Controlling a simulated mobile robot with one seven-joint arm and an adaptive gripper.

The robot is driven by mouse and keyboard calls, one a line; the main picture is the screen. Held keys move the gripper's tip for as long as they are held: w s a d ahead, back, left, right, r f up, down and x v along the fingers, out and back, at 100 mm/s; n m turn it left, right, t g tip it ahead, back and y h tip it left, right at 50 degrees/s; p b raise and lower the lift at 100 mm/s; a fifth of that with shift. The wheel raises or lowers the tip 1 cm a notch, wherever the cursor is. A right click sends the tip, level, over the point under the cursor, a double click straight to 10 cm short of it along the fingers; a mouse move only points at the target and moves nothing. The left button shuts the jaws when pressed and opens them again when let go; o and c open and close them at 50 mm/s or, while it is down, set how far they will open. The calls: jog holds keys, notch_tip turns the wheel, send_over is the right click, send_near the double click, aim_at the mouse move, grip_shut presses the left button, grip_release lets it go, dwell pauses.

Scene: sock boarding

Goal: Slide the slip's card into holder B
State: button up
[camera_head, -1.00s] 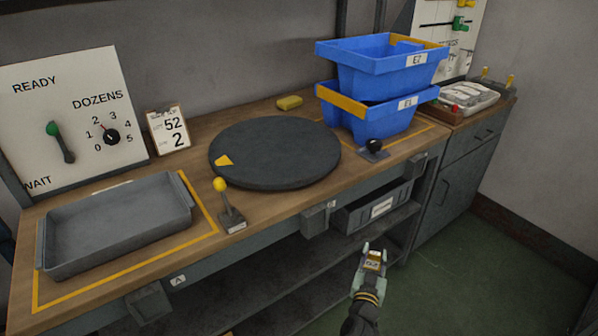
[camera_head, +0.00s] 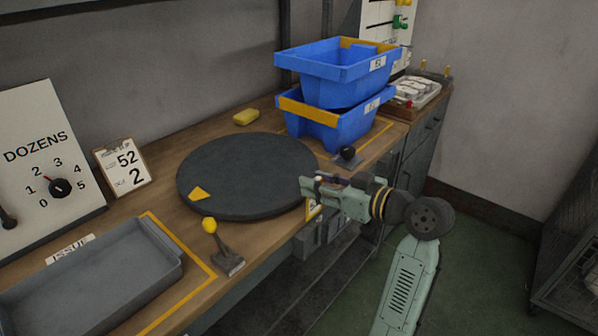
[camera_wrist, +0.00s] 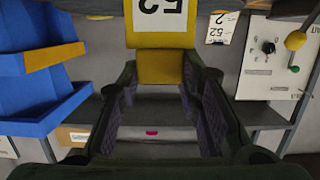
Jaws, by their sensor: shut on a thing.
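The card (camera_wrist: 160,28) is white with 52 on it, upside down in the wrist view, and has a yellow lower part. My gripper (camera_wrist: 158,85) is shut on its yellow part. In the head view, my gripper (camera_head: 308,188) is just off the bench's front edge, in front of the turntable, and a small part of the card (camera_head: 314,208) shows below it. The slip (camera_head: 123,167) reads 52 and 2 and stands at the back of the bench. A grey block (camera_head: 304,243) on the bench front is partly hidden behind my gripper; whether it is holder B cannot be read.
A dark turntable (camera_head: 245,170) lies on the bench. A yellow-knobbed lever (camera_head: 223,250) and a black-knobbed one (camera_head: 347,155) rise near the front edge. Stacked blue bins (camera_head: 335,75) stand behind. A grey tray (camera_head: 90,280) is at left. Open floor lies right of the bench.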

aim_at(304, 220)
jog(key=shift+a+r, duration=0.15)
jog(key=shift+a, duration=0.2)
jog(key=shift+s+d, duration=0.1)
jog(key=shift+d, duration=0.05)
jog(key=shift+f+b, duration=5.4)
jog(key=shift+f, duration=0.95)
jog(key=o, duration=1)
